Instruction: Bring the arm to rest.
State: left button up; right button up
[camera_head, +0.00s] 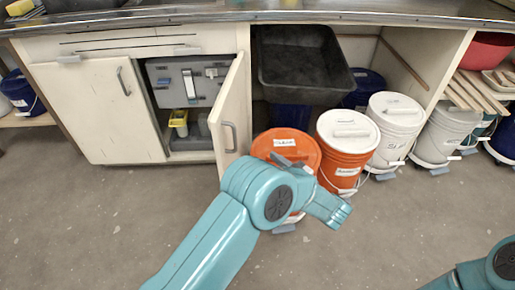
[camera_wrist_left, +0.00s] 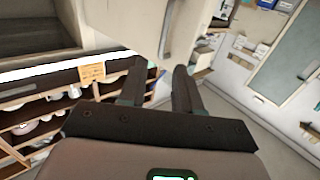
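My left arm (camera_head: 215,235) reaches in from the bottom of the head view, bent in front of the orange buckets. The dark fingers of my left gripper (camera_head: 290,160) show only partly behind the arm, in front of the left orange bucket. In the left wrist view the left gripper (camera_wrist_left: 158,75) has its two fingers apart, with nothing held between them. A pale cabinet door with a handle shows beyond the fingertips. Part of my right arm (camera_head: 490,270) shows at the bottom right corner of the head view; its gripper is out of frame.
An open cabinet door (camera_head: 235,115) stands left of the orange bucket (camera_head: 286,146). Another orange bucket (camera_head: 346,148) and white buckets (camera_head: 395,125) stand to the right. A black tub (camera_head: 305,62) sits under the counter. The grey floor (camera_head: 100,215) is clear at the left.

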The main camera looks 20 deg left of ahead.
pick_arm(q)
jog(key=shift+v, duration=0.85)
